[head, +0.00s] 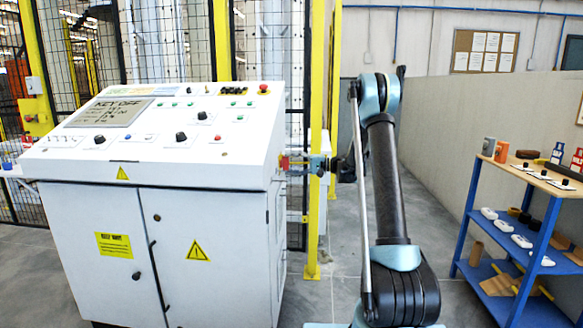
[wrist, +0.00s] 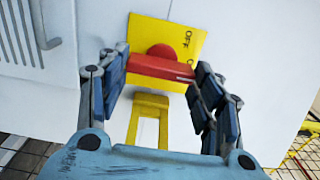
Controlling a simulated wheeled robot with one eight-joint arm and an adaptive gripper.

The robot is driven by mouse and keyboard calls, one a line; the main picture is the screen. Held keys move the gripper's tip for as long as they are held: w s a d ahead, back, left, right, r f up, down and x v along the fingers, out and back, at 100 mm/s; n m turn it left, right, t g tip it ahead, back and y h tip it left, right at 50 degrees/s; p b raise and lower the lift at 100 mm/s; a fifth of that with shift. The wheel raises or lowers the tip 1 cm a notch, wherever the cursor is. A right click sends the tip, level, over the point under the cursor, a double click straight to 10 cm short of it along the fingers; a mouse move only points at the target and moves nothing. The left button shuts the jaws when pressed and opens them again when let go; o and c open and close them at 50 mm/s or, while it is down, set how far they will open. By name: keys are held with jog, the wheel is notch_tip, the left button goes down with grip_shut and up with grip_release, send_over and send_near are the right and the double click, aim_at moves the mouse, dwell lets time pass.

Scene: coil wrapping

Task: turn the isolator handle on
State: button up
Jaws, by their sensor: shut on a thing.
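The red isolator handle (wrist: 160,68) is a bar with a round hub on a yellow plate (wrist: 147,30). It lies crosswise in the wrist view, its right end slightly lower, with a pale mark near that end. Sideways "OFF" lettering is on the plate, above the bar's right part. My gripper (wrist: 162,70) is shut on the handle, one finger at each end of the bar. In the head view the handle (head: 284,162) shows as a small red spot on the right side of the white cabinet (head: 225,240), with my gripper (head: 312,165) at it.
A yellow U-shaped bracket (wrist: 152,102) sits below the handle. The console screen (head: 110,112) reads "KEY OFF". A blue shelf cart (head: 462,225) stands at the right.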

jog(key=shift+f, duration=0.1)
jog(key=o, duration=0.8)
jog(key=shift+w, duration=0.1)
jog(key=shift+d, duration=0.15)
jog(key=d, duration=1.1)
jog(key=shift+s+d+f, duration=0.1)
jog(key=shift+s+d, duration=0.1)
jog(key=shift+d, duration=0.2)
